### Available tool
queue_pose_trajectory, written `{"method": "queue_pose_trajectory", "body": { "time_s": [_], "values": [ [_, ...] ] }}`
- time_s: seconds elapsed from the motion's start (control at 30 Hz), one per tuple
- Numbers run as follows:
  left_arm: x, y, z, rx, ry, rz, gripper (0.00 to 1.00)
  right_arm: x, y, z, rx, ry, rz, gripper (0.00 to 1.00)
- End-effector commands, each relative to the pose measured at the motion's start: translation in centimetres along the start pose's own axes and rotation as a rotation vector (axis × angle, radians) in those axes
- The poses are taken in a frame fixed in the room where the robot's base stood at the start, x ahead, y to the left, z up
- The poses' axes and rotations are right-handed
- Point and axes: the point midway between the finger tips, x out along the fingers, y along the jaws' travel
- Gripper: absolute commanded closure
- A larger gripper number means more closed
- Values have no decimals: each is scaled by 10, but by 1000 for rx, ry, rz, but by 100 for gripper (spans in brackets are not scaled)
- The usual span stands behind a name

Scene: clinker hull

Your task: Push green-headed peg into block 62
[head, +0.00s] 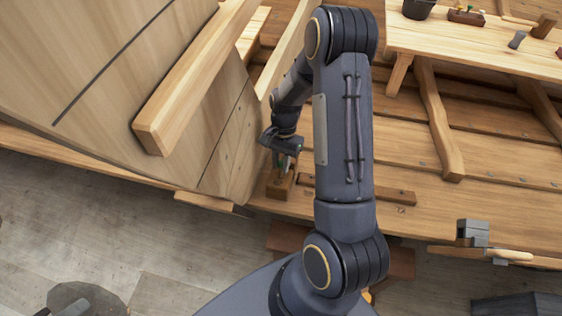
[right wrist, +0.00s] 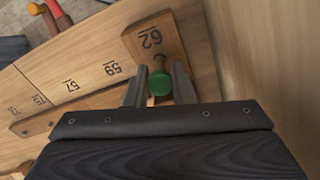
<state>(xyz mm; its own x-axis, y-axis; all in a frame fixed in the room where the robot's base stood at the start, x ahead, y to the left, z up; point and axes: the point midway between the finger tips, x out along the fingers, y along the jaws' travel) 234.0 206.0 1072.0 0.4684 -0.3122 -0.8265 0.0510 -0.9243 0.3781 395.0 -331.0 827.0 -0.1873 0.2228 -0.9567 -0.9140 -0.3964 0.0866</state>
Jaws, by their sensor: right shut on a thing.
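In the right wrist view the green-headed peg (right wrist: 160,82) is between the two fingers of my right gripper (right wrist: 159,84), which is shut on it. A short length of brown shaft shows beyond the green head, towards the wooden block 62 (right wrist: 146,38). How deep the shaft sits in the block cannot be told. In the head view my right gripper (head: 284,162) points down just above the block (head: 278,187), close beside the hull planking. The peg is mostly hidden there. My left gripper is not in view.
Numbered planking (right wrist: 85,83) runs left of the block. The pale hull side (head: 235,140) stands close left of my gripper, with a thick beam (head: 195,75) above. A bench (head: 470,40) with a bucket (head: 418,8) and small tray (head: 466,17) stands upper right.

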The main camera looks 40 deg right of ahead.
Motion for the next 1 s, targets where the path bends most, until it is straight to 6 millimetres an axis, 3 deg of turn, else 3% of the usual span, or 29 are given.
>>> {"method": "queue_pose_trajectory", "body": {
  "time_s": [0.7, 0.73, 0.9, 1.0],
  "values": [
    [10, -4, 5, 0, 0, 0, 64, 16, 0, 0, 0, -2, 2, 99],
    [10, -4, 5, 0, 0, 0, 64, 16, 0, 0, 0, -2, 2, 74],
    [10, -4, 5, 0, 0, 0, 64, 16, 0, 0, 0, -1, 1, 53],
    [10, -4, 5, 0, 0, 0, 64, 16, 0, 0, 0, -1, 1, 53]
  ]
}}
